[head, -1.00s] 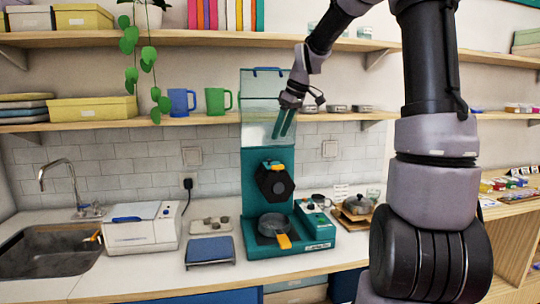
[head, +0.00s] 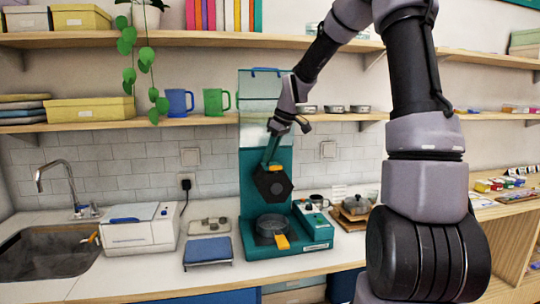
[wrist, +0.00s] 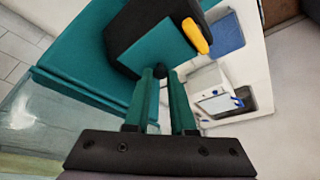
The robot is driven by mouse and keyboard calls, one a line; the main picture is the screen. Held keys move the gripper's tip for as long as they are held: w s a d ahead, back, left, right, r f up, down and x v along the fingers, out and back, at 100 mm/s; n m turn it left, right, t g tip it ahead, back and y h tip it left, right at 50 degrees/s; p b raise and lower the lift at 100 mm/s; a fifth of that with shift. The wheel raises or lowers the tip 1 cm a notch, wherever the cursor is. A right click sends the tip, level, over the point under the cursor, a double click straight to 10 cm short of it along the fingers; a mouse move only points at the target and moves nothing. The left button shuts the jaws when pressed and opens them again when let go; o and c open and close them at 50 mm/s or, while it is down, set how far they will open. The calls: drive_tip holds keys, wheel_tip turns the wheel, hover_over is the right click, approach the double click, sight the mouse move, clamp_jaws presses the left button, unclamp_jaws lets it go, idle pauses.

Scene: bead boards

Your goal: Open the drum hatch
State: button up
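The drum (head: 272,184) is a black six-sided body on the front of the teal machine (head: 285,246). Its teal hatch (wrist: 160,48) carries a yellow-orange handle (wrist: 195,36), which also shows on top of the drum in the head view (head: 275,168). My gripper (head: 267,164) is just above the drum's top, pointing down. In the wrist view my gripper (wrist: 161,76) shows two teal fingers with a gap between them, near the hatch's edge. A small dark part shows by the fingertips; I cannot tell whether they touch it. The handle is outside the fingers.
A clear panel (head: 262,90) rises above the drum. A round pan (head: 271,226) with a yellow handle sits below it. A shelf (head: 150,121) with two mugs is behind, left. A blue-topped scale (head: 208,250) and a white box machine (head: 140,232) stand left on the counter.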

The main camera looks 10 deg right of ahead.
drive_tip(key=shift+d, duration=0.1)
clamp_jaws()
drive_tip(key=y, duration=0.1)
drive_tip(key=d+y, duration=0.1)
drive_tip(key=y, duration=0.1)
drive_tip(key=shift+d+r+m, duration=0.3)
drive_tip(key=shift+r, duration=0.1)
drive_tip(key=y, duration=0.1)
drive_tip(key=d+y, duration=0.1)
drive_tip(key=y, duration=0.1)
drive_tip(key=shift+d+r+m+y, duration=0.25)
drive_tip(key=shift+d+m+y, duration=0.05)
drive_tip(key=d+y, duration=0.1)
drive_tip(key=y, duration=0.1)
drive_tip(key=shift+d+t+y, duration=0.15)
drive_tip(key=shift+t+y, duration=0.15)
drive_tip(key=shift+t, duration=0.1)
drive_tip(key=y, duration=0.1)
drive_tip(key=d+m+y, duration=0.1)
drive_tip(key=shift+d+f+y, duration=0.2)
drive_tip(key=shift+y, duration=0.1)
drive_tip(key=shift+d+f+m+t+y, duration=0.55)
drive_tip(key=shift+t+y, duration=0.15)
drive_tip(key=shift+y, duration=0.75)
drive_tip(key=shift+d+f+m+t+y, duration=0.5)
drive_tip(key=shift+f+m+t+y, duration=0.15)
drive_tip(key=shift+y, duration=0.75)
drive_tip(key=shift+d+f+m+t+y, duration=0.5)
drive_tip(key=shift+t+y, duration=0.25)
drive_tip(key=shift+y, duration=0.7)
